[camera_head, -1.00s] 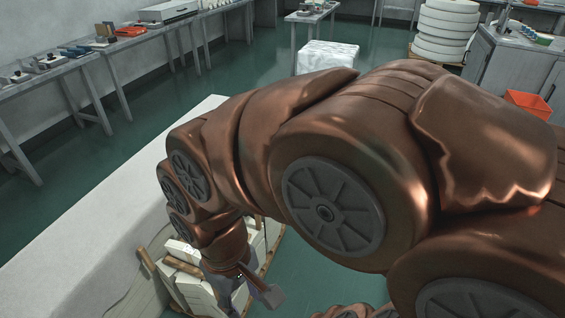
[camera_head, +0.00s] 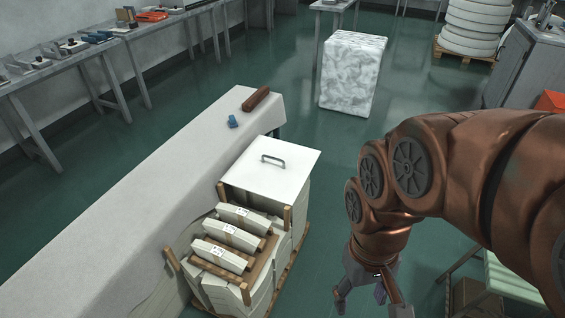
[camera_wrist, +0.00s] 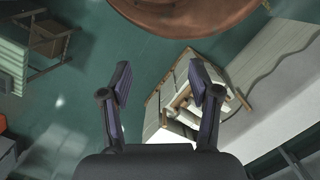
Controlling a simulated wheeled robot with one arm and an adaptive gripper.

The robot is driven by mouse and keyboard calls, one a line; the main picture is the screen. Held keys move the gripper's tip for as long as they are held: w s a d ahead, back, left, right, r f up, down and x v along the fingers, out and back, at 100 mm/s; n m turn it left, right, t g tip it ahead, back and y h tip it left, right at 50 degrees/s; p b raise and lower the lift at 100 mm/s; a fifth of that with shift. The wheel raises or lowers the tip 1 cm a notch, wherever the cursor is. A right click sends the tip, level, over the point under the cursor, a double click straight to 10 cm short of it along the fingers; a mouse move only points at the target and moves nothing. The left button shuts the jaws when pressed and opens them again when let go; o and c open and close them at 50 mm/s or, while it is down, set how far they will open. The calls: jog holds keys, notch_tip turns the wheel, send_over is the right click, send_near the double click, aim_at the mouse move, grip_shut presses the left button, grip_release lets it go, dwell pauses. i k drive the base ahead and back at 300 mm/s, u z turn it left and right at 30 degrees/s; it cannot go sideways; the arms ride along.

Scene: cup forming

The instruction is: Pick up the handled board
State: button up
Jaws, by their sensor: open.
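The handled board is a flat white square panel (camera_head: 292,168) with a grey bar handle (camera_head: 273,161) on its top face. In the head view it lies flat on the far end of a pallet stack, its handle clear. My gripper (camera_head: 368,298) points downward over the floor, to the right of the stack and nearer the camera than the board. It is apart from the board. In the wrist view my gripper (camera_wrist: 160,78) has its two fingers spread with nothing between them. The stack shows there beyond the right finger, and I cannot make out the board's handle.
Wrapped pale blocks (camera_head: 222,254) sit on wooden slats beside the board. A long white table (camera_head: 130,200) runs along the stack's left, with a brown block (camera_head: 256,99) and a small blue item (camera_head: 232,121). Green floor lies open between stack and arm.

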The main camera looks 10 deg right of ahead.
aim_at(278, 171)
jog(key=u, duration=0.55)
jog(key=k, duration=1.3)
jog(key=z, duration=0.1)
jog(key=i, duration=0.55)
jog(key=z, duration=0.9)
jog(key=i, duration=0.9)
jog(key=u, duration=0.4)
jog(key=i, duration=0.8)
jog(key=u, duration=1.05)
jog(key=i, duration=0.25)
jog(key=u, duration=0.2)
